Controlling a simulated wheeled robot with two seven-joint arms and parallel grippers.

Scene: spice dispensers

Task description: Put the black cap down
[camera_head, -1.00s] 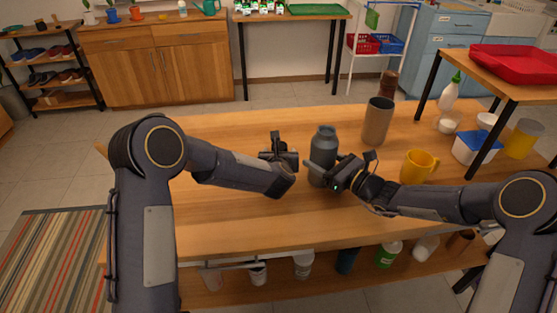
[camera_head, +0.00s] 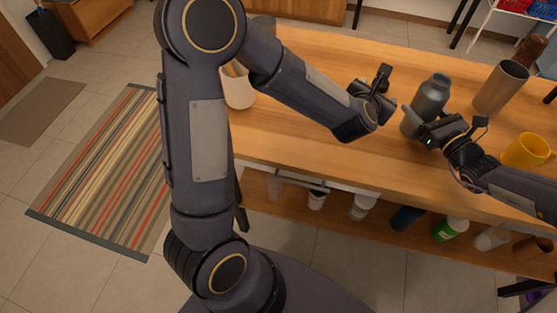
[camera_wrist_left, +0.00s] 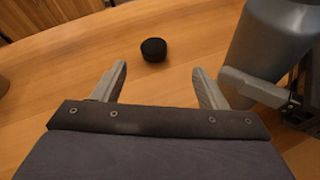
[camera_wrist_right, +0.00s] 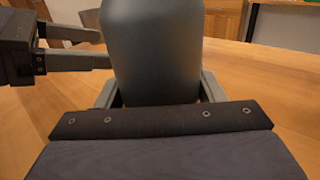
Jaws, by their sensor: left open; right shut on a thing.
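The black cap (camera_wrist_left: 153,50) rests on the wooden table (camera_wrist_left: 190,75), just beyond and between my left fingertips in the left wrist view. It is not distinguishable in the head view. My left gripper (camera_head: 383,88) is open and empty, and it also shows in the left wrist view (camera_wrist_left: 160,80). A grey bottle (camera_head: 432,95) stands upright on the table to its right. My right gripper (camera_head: 414,122) is shut on the bottle's body. The bottle (camera_wrist_right: 152,50) fills the middle of the right wrist view between those fingers, its top cut off.
A brown cylinder (camera_head: 501,86) and a yellow mug (camera_head: 526,151) stand right of the bottle. A light container (camera_head: 238,88) stands at the table's left, partly behind my left arm. Several jars are on the lower shelf (camera_head: 330,208). Bare table lies around the cap.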

